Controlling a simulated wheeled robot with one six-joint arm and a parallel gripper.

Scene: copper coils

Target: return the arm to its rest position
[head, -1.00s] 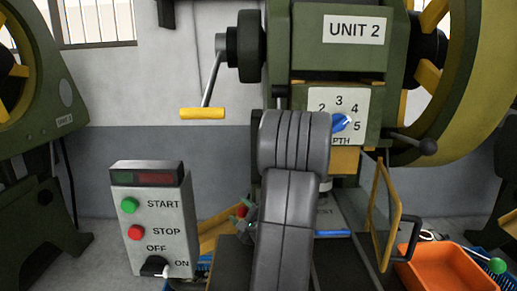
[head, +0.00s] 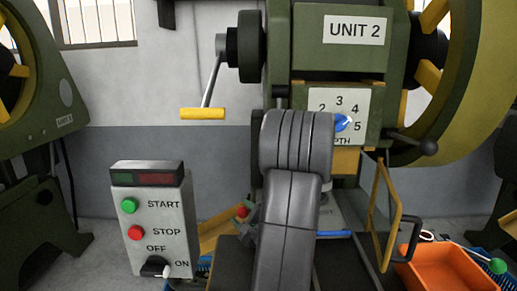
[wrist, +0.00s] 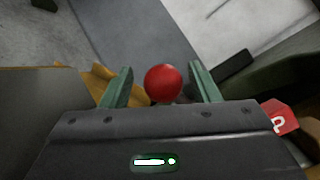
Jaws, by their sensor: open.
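My gripper (wrist: 160,67) is open, with its two green fingers apart in the wrist view. A red ball (wrist: 163,83) shows between the fingers; whether it touches either one is not clear. The head view shows a small red round thing (head: 242,211), probably the same ball, just left of my arm. My arm's grey links stand in front of the UNIT 2 press (head: 330,60) and hide most of the gripper and part of the press bed.
A control box (head: 155,220) with START and STOP buttons stands left of my arm. A yellow-framed guard (head: 385,215) and an orange bin (head: 450,270) are on the right. A yellow-handled crank (head: 203,113) sticks out at upper left. A red sign (wrist: 280,118) shows in the wrist view.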

